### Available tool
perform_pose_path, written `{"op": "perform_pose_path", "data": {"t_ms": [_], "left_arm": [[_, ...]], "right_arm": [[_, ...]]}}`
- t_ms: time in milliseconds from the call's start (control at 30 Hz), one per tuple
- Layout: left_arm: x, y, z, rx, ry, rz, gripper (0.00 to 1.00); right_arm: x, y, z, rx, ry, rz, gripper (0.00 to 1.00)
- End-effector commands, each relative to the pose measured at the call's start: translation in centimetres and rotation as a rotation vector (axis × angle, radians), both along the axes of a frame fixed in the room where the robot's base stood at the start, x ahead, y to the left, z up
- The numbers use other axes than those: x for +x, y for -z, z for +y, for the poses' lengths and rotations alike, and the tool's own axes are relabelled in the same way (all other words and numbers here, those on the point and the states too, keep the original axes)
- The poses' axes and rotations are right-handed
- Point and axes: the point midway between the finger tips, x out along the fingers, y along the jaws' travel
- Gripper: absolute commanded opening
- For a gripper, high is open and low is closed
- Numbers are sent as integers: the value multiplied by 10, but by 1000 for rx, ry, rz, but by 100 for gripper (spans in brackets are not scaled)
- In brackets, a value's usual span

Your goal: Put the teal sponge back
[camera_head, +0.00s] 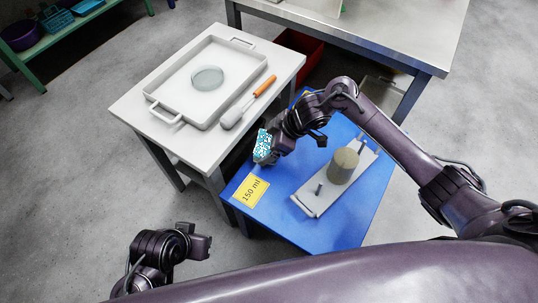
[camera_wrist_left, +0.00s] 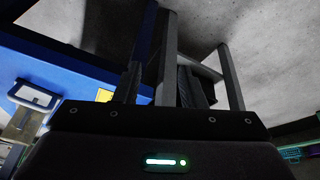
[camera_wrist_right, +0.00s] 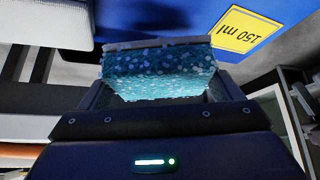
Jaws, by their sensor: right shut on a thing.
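The teal sponge (camera_head: 263,146), speckled with pale dots, is held by my right gripper (camera_head: 274,147) near the left edge of the blue table (camera_head: 332,228). In the right wrist view the sponge (camera_wrist_right: 158,72) spans the space between the fingers, and its far end is near the blue surface; I cannot tell whether they touch. My left gripper (camera_head: 203,243) is low at the lower left, away from the tables. In the left wrist view its fingers (camera_wrist_left: 162,85) are apart with nothing between them.
A yellow "150 ml" label (camera_head: 251,191) lies on the blue table. A grey holder (camera_head: 307,203) with a short peg and an olive cylinder (camera_head: 343,166) is there too. The white table has a tray (camera_head: 218,109), a round dish (camera_head: 207,78) and an orange-handled tool (camera_head: 265,86).

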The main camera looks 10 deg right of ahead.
Motion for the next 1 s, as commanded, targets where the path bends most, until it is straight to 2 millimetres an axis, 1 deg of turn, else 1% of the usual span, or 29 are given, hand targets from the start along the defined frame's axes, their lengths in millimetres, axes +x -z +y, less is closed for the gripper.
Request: {"op": "perform_pose_path", "data": {"t_ms": [133,300,367,767,800,833,867,1000], "left_arm": [[2,3,-4,-13,8,-22,37],[6,5,-16,-47,26,-79,37],[7,5,-19,-57,30,-93,37],[8,3,-21,-63,33,-105,37],[8,3,-21,-65,33,-108,37],[8,3,-21,-65,33,-108,37],[8,3,-21,-65,33,-108,37],[8,3,-22,-65,34,-108,37]], "right_arm": [[0,13,0,0,-1,1,67],[0,40,0,2,1,1,67],[0,45,0,2,0,-1,67],[0,50,0,1,0,0,67],[0,50,0,1,-1,-1,87],[0,50,0,1,-1,-1,91],[0,50,0,1,-1,-1,95],[0,50,0,1,-1,-1,95]]}}
